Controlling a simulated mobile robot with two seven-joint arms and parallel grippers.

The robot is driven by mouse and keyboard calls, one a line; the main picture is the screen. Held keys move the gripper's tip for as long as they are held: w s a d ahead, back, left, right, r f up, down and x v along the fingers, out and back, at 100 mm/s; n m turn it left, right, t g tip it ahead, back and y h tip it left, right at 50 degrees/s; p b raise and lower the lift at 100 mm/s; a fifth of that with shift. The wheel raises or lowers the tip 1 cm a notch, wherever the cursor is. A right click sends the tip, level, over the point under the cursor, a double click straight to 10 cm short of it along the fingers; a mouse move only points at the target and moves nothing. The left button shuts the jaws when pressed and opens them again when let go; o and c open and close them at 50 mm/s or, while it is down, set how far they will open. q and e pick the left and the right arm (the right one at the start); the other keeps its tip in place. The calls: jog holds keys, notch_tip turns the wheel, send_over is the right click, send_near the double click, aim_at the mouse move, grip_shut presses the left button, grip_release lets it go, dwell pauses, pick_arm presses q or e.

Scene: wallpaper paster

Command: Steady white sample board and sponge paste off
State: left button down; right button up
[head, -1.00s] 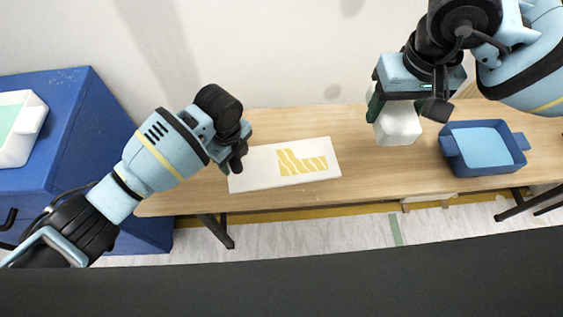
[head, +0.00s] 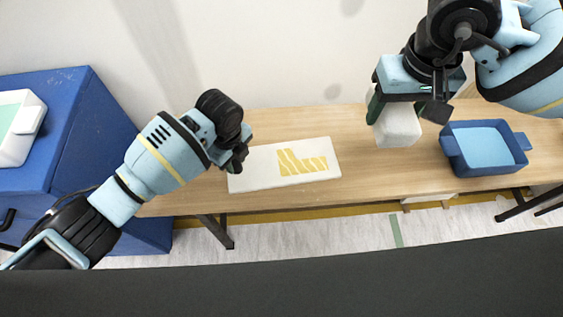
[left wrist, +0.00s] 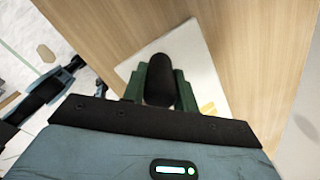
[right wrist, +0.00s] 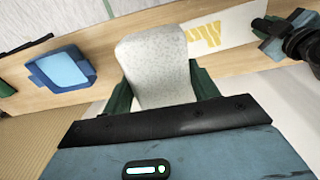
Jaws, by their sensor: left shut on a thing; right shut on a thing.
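The white sample board (head: 255,170) lies on the table with yellow paste strips (head: 302,163) on its right part. It also shows in the left wrist view (left wrist: 196,52). My left gripper (head: 237,160) is over the board's left end. In the left wrist view its green fingers are shut on a dark rounded thing (left wrist: 160,80); whether this touches the board I cannot tell. My right gripper (head: 397,108) is shut on a pale speckled sponge (head: 398,128), held to the right of the board. The sponge fills the middle of the right wrist view (right wrist: 155,70).
A blue tray (head: 484,172) with a light blue inside stands on the wooden table (head: 400,172) at the right. A blue cabinet (head: 75,120) with a white container (head: 25,140) on it stands at the left. The table between board and tray is clear.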

dwell(0.9)
jog(key=o, duration=0.4)
jog(key=shift+c, duration=0.2)
jog(key=c, duration=0.4)
jog(key=shift+o, duration=0.2)
jog(key=w+a+f, duration=0.3)
jog(key=a+f, duration=0.5)
jog(key=a, duration=0.1)
jog(key=w+a+f+m, duration=0.1)
jog(key=w+a+f, duration=0.3)
jog(key=a+f, duration=0.5)
jog(key=shift+w+a+g, duration=0.25)
jog(key=shift+a+g, duration=0.1)
jog(key=shift+g, duration=0.05)
